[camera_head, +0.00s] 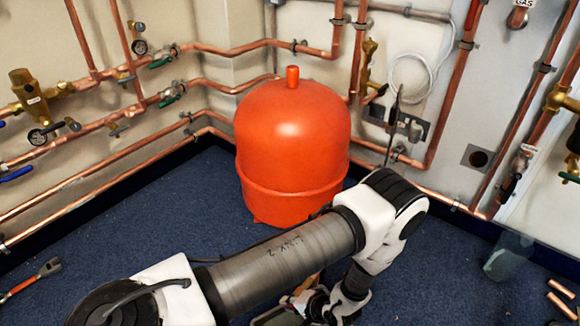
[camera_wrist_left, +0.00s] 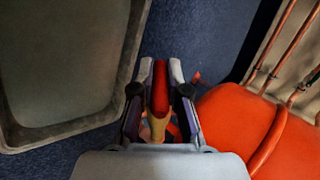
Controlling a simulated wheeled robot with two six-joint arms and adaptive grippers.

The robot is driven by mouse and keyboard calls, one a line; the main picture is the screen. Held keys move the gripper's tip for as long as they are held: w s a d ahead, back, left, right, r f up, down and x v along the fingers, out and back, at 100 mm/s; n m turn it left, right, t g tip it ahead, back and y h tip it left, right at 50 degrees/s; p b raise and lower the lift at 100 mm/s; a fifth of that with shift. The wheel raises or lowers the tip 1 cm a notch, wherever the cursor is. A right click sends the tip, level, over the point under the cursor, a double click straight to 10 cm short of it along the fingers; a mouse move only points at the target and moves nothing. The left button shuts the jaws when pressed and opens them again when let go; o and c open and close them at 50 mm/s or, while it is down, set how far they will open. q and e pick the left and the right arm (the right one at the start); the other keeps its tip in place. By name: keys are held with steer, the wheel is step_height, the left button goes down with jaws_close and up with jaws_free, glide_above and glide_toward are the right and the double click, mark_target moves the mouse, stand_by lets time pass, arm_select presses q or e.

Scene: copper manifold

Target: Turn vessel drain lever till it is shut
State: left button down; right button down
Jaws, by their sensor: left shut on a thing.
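The orange-red vessel (camera_head: 292,140) stands upright on the blue floor in the head view. Its side also shows at the right of the left wrist view (camera_wrist_left: 235,120). A red lever (camera_wrist_left: 160,92) with a brass-coloured part (camera_wrist_left: 158,126) at its lower end shows in the left wrist view. My left gripper (camera_wrist_left: 161,70) is shut on the red lever, one finger on each side of it. In the head view my left arm hides most of this place, and the gripper is low in the picture, partly hidden. My right gripper is not in view.
Copper pipes (camera_head: 265,44) with valves run along the walls behind and beside the vessel. A grey tray (camera_wrist_left: 128,70) lies left of the gripper in the wrist view. A red-handled tool (camera_head: 48,268) and short copper pieces (camera_head: 562,288) lie on the floor. Blue floor left of the vessel is clear.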

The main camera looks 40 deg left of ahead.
arm_select(q)
steer(key=y, duration=0.1)
steer(key=y+b, duration=0.1)
steer(key=shift+f+y, duration=0.25)
steer(key=shift+y, duration=0.15)
steer(key=y+b, duration=0.3)
steer(key=shift+f+g+y, duration=0.1)
steer(key=shift+g+y, duration=0.2)
steer(key=shift+y+b, duration=1)
steer(key=shift+b, duration=0.25)
steer(key=shift+r+y+b, duration=0.35)
steer(key=shift+y+b, duration=0.15)
steer(key=shift+b, duration=0.05)
steer(key=c, duration=1.2)
jaws_free()
steer(key=shift+a, duration=0.1)
steer(key=shift+r, duration=0.1)
